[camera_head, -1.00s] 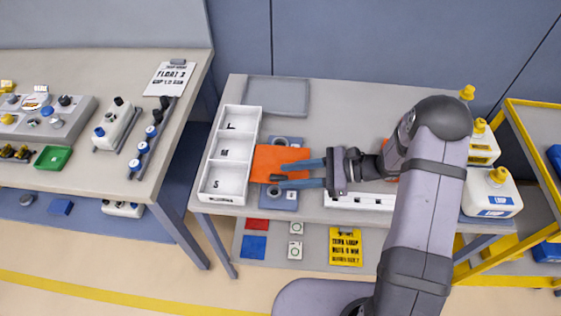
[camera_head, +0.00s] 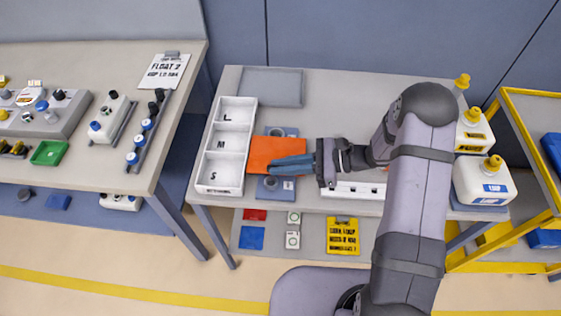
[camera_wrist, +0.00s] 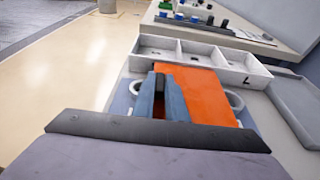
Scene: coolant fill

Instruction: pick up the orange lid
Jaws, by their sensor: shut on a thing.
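The orange lid (camera_head: 268,153) is a flat orange plate beside the white tray, over a blue-grey fixture. In the wrist view the lid (camera_wrist: 203,95) lies beyond and beside my fingers. My gripper (camera_head: 292,163) reaches in from the right, its blue fingers close together at the lid's right side. In the wrist view my gripper (camera_wrist: 168,98) is shut on a part of the lid, and the fingers hide the gripped part. I cannot tell whether the lid is clear of the fixture.
The blue-grey fixture (camera_head: 273,190) with round fittings shows on both sides of the lid. A white tray (camera_head: 221,184) with compartments marked L, M and S stands to the left. A grey tray (camera_head: 271,87) lies behind. White jugs (camera_head: 484,181) with yellow caps stand at right.

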